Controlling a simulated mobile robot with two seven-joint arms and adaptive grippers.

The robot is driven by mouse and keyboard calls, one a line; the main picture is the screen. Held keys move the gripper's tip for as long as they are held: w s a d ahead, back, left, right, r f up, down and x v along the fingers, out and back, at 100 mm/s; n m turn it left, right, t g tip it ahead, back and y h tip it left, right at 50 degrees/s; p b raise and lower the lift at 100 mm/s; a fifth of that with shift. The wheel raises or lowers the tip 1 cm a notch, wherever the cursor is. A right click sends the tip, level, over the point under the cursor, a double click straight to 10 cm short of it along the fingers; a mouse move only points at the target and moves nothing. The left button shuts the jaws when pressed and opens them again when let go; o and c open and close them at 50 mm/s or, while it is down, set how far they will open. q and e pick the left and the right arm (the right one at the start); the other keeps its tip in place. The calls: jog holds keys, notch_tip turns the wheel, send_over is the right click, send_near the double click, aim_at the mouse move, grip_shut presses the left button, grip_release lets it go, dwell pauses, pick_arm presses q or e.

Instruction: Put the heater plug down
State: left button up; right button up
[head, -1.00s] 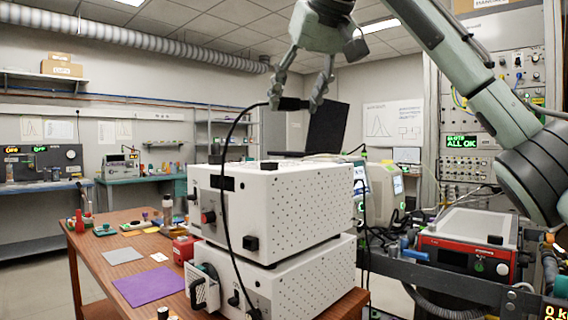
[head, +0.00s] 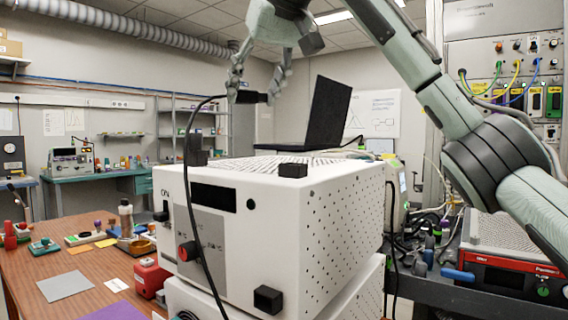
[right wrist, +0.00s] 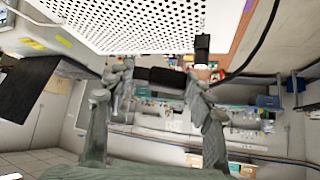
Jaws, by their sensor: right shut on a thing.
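My right gripper (head: 258,97) is shut on the heater plug (head: 250,97), a small black block. It holds the plug in the air above the white perforated box (head: 250,215), clear of its top. A black cable (head: 186,190) runs from the plug's left end and hangs down across the box's front. In the right wrist view, the plug (right wrist: 160,76) lies between the two fingertips of the gripper (right wrist: 158,78), with the perforated top beyond it. My left gripper is not in view.
Small black blocks (head: 293,170) sit on the box's top edge. An open black laptop (head: 328,112) stands behind. A wooden table (head: 45,265) at left bears a grey mat (head: 66,284), a red box (head: 150,277) and small items. A red-fronted device (head: 505,275) stands at right.

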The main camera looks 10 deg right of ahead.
jog(key=w+d+f, duration=0.2)
jog(key=d, duration=0.1)
jog(key=w+d+f, duration=0.1)
jog(key=d+f, duration=0.1)
jog(key=d, duration=0.1)
jog(key=w+d+f, duration=0.2)
jog(key=d, duration=0.2)
jog(key=shift+w+f, duration=0.35)
notch_tip(320, 180, down, 4)
jog(key=shift+d+r, duration=0.1)
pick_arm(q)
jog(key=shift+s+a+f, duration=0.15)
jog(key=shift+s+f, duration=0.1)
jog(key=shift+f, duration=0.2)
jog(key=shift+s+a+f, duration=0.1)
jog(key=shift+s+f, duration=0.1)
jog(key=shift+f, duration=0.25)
pick_arm(e)
jog(key=shift+f, duration=0.2)
